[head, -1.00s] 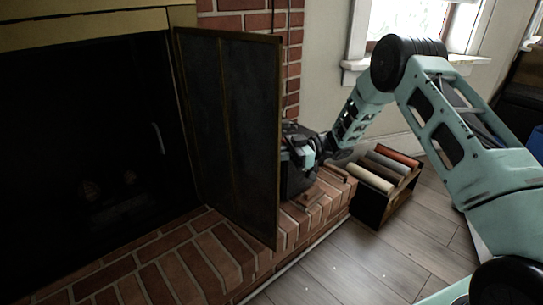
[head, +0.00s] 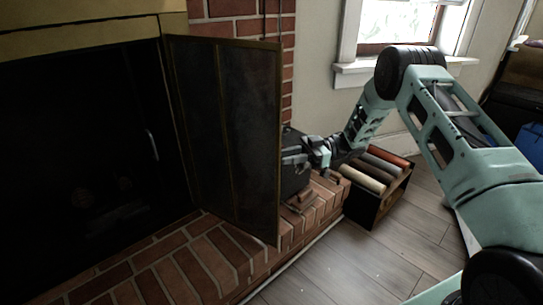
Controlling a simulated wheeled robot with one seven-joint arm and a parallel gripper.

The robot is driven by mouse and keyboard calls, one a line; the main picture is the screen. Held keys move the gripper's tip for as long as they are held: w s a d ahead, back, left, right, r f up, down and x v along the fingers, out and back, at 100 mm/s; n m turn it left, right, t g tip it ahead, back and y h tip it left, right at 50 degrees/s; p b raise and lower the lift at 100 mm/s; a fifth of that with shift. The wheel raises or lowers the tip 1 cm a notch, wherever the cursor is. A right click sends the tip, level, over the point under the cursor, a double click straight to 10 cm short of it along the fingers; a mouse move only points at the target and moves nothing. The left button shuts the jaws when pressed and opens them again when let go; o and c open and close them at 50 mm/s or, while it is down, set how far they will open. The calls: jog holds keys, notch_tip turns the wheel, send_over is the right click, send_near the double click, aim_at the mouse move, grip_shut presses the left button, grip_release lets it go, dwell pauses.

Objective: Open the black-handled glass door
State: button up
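A dark panelled door (head: 222,130) with a thin brass-coloured frame stands swung out at the right side of the black fireplace opening (head: 75,150). A pale, slim vertical bar (head: 152,145), perhaps a handle, shows in the dark opening left of this door. No black handle can be made out clearly. My gripper (head: 293,160) is just beyond the door's free right edge, pointing left. Its fingertips are small and dark against a black box, so I cannot tell whether they are apart or touch the door.
The black box (head: 293,182) stands on the raised brick hearth (head: 205,255) behind the door. A dark crate (head: 368,207) with several coloured rolls sits on the wooden floor to the right. A window (head: 400,30) is at the back. Floor in front of the crate is clear.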

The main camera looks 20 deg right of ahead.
jog(key=d+p, duration=0.1)
jog(key=d, duration=0.9)
jog(key=shift+s, duration=0.15)
jog(key=shift+a, duration=0.1)
